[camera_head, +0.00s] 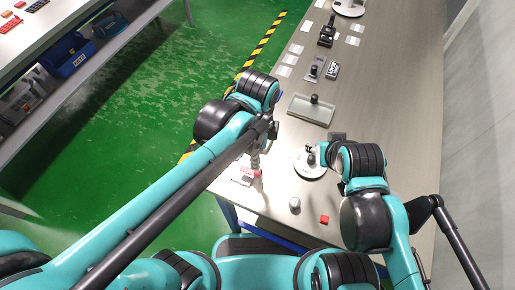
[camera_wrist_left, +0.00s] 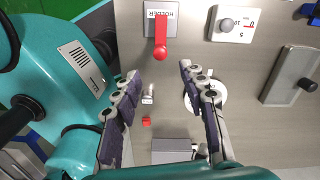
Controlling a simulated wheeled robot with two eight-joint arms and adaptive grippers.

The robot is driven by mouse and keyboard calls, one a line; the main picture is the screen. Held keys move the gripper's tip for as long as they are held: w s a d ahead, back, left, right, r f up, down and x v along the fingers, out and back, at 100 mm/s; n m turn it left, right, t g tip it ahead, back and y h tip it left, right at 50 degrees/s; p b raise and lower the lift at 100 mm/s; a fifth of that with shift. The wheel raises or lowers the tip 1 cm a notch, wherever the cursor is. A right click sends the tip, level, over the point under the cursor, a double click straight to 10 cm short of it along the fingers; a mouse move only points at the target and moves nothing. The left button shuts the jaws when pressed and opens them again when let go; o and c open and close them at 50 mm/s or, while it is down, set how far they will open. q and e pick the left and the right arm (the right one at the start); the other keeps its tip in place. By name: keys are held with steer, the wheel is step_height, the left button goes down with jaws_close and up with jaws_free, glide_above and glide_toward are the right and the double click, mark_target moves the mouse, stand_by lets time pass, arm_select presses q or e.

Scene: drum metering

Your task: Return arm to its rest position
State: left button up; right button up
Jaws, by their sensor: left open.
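My left arm reaches in from the left in the head view. The holder (camera_wrist_left: 161,20) and red piece (camera_wrist_left: 161,52) lie beyond the fingertips. My right gripper (camera_head: 319,151) is over a round white dish (camera_head: 308,168); its fingers are too small to tell open from shut.
A small metallic cylinder (camera_head: 294,204) and a red cube (camera_head: 325,219) stand at the table's near end. A grey tray (camera_head: 297,113) with a black knob lies beyond. A marked panel (camera_wrist_left: 233,24) is beside the holder. Green floor lies left of the table.

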arm_select(q)
step_height(320, 180, up, 2)
steer(key=shift+r, duration=0.1)
stand_by(0.5)
steer(key=a+n+t, duration=0.7)
steer(key=a+n, duration=1.1)
steer(key=n, duration=0.2)
steer(key=shift+w+a+f, duration=0.25)
steer(key=shift+w+f, duration=0.2)
